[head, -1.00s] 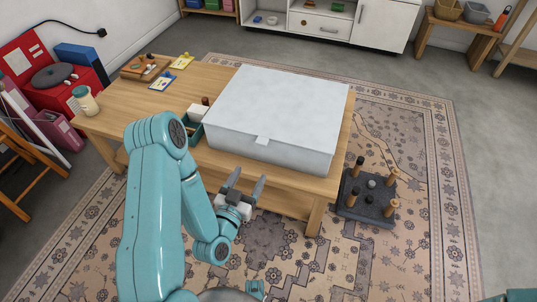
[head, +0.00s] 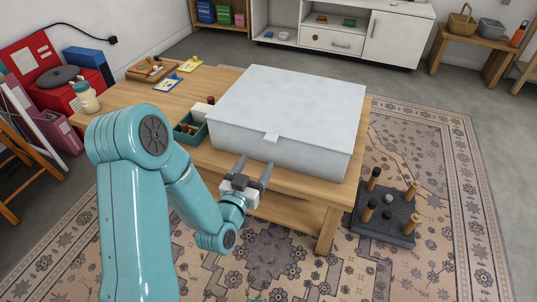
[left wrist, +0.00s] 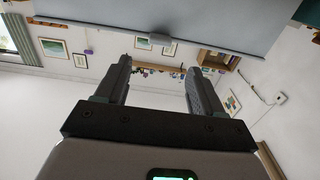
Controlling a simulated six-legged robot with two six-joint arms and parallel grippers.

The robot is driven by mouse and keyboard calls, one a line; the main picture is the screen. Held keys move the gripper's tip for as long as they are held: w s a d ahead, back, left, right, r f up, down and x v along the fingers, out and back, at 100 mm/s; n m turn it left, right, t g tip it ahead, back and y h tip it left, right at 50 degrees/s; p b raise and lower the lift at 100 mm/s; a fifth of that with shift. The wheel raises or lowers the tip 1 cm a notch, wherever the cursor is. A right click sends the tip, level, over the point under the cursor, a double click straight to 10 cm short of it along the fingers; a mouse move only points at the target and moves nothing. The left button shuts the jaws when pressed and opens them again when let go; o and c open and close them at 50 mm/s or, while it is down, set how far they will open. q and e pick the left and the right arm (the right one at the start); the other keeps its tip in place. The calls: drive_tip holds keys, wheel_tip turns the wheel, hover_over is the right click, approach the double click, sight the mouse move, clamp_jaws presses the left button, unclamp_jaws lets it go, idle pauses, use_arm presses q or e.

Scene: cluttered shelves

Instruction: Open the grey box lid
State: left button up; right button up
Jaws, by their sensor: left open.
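The grey box (head: 255,141) sits on the wooden table with its lid (head: 295,103) shut flat on top. A small tab (head: 271,138) sticks out at the middle of the lid's front edge. My left gripper (head: 252,170) is open and empty, just in front of the box and below the tab. In the left wrist view, the open fingers (left wrist: 160,75) point up toward the lid's underside edge (left wrist: 215,25), and the tab (left wrist: 161,39) shows between and beyond the fingertips. My right gripper is not in view.
The wooden table (head: 125,101) also holds a green tray (head: 188,130) left of the box, a jar (head: 86,97) and small cards. A dark peg board (head: 384,218) stands on the rug at the right. Red and blue boxes stand at the left.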

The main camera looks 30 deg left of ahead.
sight(269, 141)
use_arm(q)
drive_tip(key=b+x, duration=0.1)
drive_tip(key=x, duration=0.9)
drive_tip(key=shift+w, duration=0.3)
